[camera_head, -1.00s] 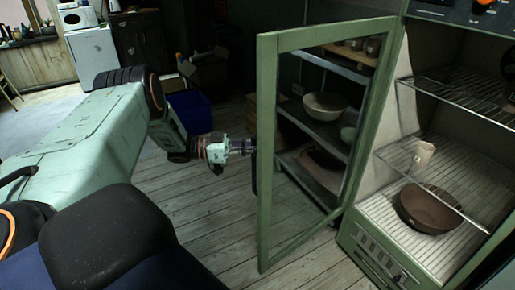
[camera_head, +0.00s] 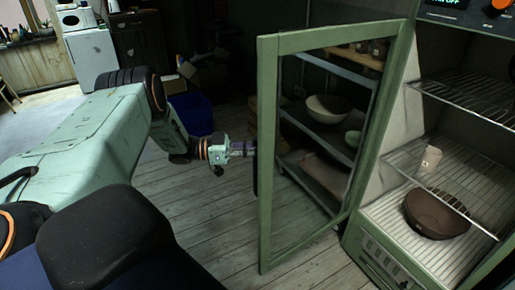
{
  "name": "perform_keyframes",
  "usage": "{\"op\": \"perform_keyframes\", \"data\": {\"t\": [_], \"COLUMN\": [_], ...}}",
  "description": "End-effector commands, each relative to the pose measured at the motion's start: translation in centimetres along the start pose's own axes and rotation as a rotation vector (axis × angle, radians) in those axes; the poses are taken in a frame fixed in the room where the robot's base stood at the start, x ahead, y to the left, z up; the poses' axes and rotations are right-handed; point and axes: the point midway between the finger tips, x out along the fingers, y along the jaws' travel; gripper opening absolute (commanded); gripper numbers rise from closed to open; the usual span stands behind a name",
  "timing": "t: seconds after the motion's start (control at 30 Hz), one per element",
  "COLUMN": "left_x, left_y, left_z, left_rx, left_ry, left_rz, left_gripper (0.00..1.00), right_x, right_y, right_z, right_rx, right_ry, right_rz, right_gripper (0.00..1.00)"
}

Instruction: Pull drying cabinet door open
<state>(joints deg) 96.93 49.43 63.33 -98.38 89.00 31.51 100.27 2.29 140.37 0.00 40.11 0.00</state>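The drying cabinet door (camera_head: 268,165) is a green frame with a glass pane. It stands wide open, swung out to the left of the cabinet (camera_head: 375,248). A dark handle (camera_head: 255,174) shows at the door's outer left edge. My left gripper (camera_head: 247,148) is at that edge, level with the upper part of the handle, and appears to touch it. Its fingertips are small, dark and partly hidden, so I cannot tell whether they are closed around the handle. My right gripper is not in view.
Through the glass I see a shelf with a light bowl (camera_head: 328,108). A blue bin (camera_head: 192,113) stands behind my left arm. The wooden floor (camera_head: 205,225) before the door is clear.

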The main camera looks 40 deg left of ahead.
Motion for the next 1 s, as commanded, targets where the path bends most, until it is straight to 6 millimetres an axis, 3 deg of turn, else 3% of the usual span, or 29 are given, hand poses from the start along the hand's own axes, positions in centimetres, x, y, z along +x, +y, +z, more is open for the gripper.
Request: {"op": "perform_keyframes", "data": {"t": [0.2, 0.23, 0.53, 0.83, 1.0], "left_x": [-0.5, -0.5, -0.4, -0.5, -2.2], "left_y": [0.2, 0.2, -0.1, -0.2, -0.3], "left_z": [0.4, 0.4, 0.2, 0.1, 0.1], "left_rx": [-0.009, -0.008, -0.003, -0.001, 0.0], "left_ry": [-0.005, -0.005, -0.003, -0.001, -0.001], "left_rz": [-0.001, -0.001, -0.001, -0.002, -0.006], "left_gripper": [0.0, 0.12, 0.37, 0.37, 0.37], "right_x": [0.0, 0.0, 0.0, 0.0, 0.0], "right_y": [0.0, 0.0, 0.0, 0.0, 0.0], "right_z": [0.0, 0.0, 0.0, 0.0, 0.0], "right_rx": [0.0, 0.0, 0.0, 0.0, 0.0], "right_ry": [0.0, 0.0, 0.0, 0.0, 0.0], "right_rz": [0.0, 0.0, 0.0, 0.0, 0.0], "right_gripper": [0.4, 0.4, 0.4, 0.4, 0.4]}}
